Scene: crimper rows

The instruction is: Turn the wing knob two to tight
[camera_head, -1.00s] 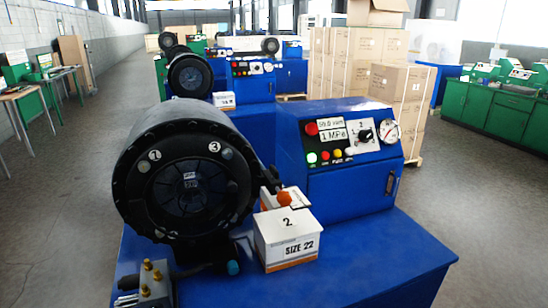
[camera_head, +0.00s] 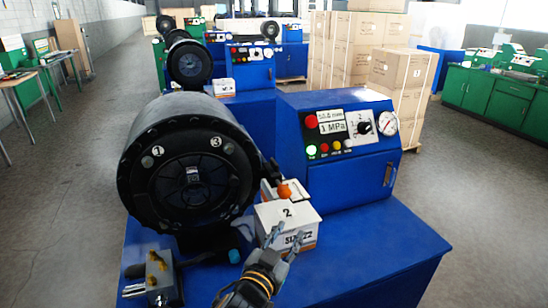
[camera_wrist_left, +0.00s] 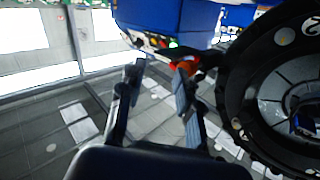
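The black round crimper head (camera_head: 190,172) faces me at the left of the head view. Labels 1 and 3 show on its upper rim, with small round grey fittings (camera_head: 147,162) beside them. In the left wrist view its dark ring (camera_wrist_left: 238,85) fills the right side, with label 2 near the upper right edge and a round grey fitting (camera_wrist_left: 261,12) near it. I cannot tell which fitting is wing knob two. My left gripper (camera_head: 279,238) is open and empty, in front of the white box, right of the head and apart from it. Its two fingers (camera_wrist_left: 158,80) stand apart in the left wrist view. My right gripper is out of view.
A white box (camera_head: 288,225) marked 2 stands on the blue bench (camera_head: 385,240), with an orange-red ball (camera_head: 285,191) behind it. The blue control cabinet (camera_head: 350,185) carries lights, a dial and a gauge. A grey block with brass fittings (camera_head: 158,275) sits at front left.

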